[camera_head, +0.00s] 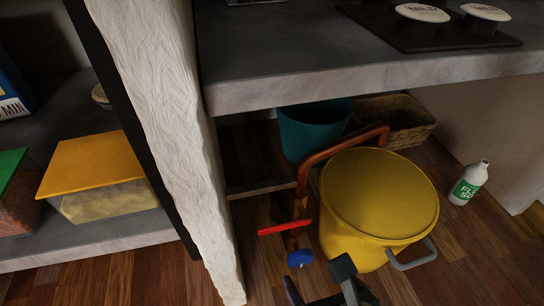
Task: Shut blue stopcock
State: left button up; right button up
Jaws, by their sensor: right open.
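A blue stopcock handle (300,258) shows low in the head view, near the lower end of a copper pipe (314,166). A red lever handle (285,228) sits just above it on the same pipework. My right gripper (318,280) comes in from the bottom edge. It is open and empty, its dark fingers just below and to the right of the blue handle. I cannot tell whether they touch it. The valve body behind the blue handle is hard to make out. My left gripper is out of view.
A yellow lidded bucket (380,195) with a grey handle stands close right of the pipe. A teal bin (313,130) and a wicker basket (405,118) are behind. The counter slab (370,82) overhangs. A white pillar (165,120) stands left, and a bottle (469,182) right.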

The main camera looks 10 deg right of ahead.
aim_at(303, 260)
jog(key=b+x, duration=0.7)
jog(key=x, duration=0.2)
jog(key=shift+d, duration=0.15)
jog(key=c, duration=1.3)
